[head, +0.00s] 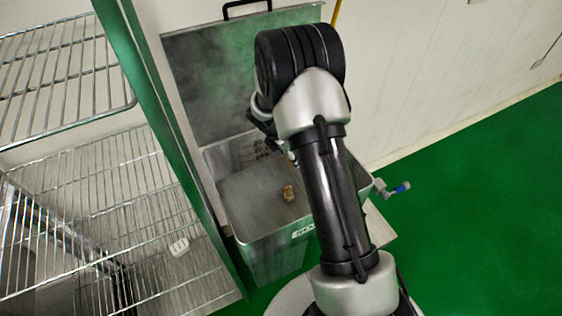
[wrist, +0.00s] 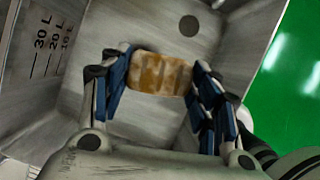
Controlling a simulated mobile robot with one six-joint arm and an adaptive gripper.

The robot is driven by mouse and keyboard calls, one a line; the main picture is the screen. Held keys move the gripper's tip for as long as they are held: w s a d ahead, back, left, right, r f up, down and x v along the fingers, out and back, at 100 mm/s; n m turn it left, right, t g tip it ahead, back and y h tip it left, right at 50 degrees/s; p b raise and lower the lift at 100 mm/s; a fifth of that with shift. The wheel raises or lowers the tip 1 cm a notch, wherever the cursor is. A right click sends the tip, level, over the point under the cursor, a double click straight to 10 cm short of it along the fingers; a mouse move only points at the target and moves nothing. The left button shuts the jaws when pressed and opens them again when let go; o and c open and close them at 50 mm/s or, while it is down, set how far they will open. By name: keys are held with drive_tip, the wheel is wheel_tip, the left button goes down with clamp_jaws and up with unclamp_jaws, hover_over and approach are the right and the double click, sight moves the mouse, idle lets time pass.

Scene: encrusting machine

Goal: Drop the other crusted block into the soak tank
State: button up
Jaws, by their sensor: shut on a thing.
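The soak tank (head: 225,180) is an open grey metal box with its lid (head: 205,75) raised. In the wrist view its inside walls (wrist: 85,75) surround my gripper (wrist: 158,85), with litre marks on the left wall. My gripper is shut on a crusted block (wrist: 158,73), brown-orange with pale crust, between its blue fingertips. In the head view my arm hides most of the gripper. A small brown block (head: 288,193) shows inside the tank there; I cannot tell whether it is the held one or another one.
Wire shelves (head: 85,170) and a green post (head: 165,130) stand to the left of the tank. A valve with a blue handle (head: 400,187) sticks out at its right. Open green floor (head: 480,220) lies to the right.

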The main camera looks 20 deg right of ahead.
drive_tip(key=n, duration=0.1)
drive_tip(key=w+n+t, duration=0.1)
drive_tip(key=n, duration=0.1)
drive_tip(key=f+n, duration=0.1)
drive_tip(key=shift+w+d+t+y, duration=0.3)
drive_tip(key=shift+w+d, duration=0.05)
drive_tip(key=shift+d, duration=0.05)
drive_tip(key=n, duration=0.1)
drive_tip(key=w+n, duration=0.1)
drive_tip(key=shift+f+n+t, duration=0.3)
drive_tip(key=shift+f+t, duration=0.1)
wheel_tip(320, 180, down, 6)
drive_tip(key=b, duration=0.6)
drive_tip(key=shift+r, duration=0.1)
drive_tip(key=o, duration=1.2)
drive_tip(key=shift+y, duration=0.3)
drive_tip(key=v, duration=1.2)
drive_tip(key=shift+a, duration=0.1)
